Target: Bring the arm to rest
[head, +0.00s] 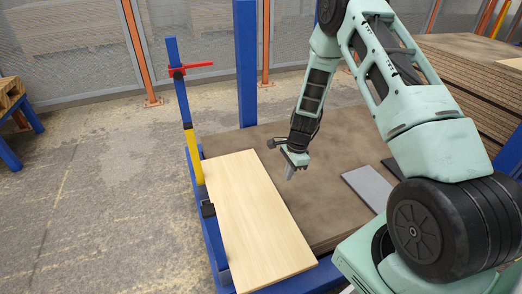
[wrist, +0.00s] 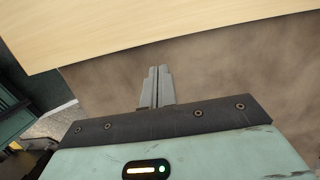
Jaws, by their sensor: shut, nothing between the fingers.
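My gripper (head: 289,174) hangs from my pale green arm over the brown table top, pointing down, a little to the right of a pale wooden board. Its two grey fingers are together with nothing between them; they also show in the wrist view (wrist: 157,72). The pale board (head: 245,215) lies flat along the left side of the table (head: 330,200), beside a blue frame. In the wrist view the board (wrist: 140,25) spans the top, apart from the fingers.
A blue post with a red handle (head: 190,68) and a yellow section stands at the table's left edge. Another blue post (head: 246,65) rises behind. A grey panel (head: 368,187) lies on the table to the right. Stacked brown boards (head: 475,85) stand at the back right.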

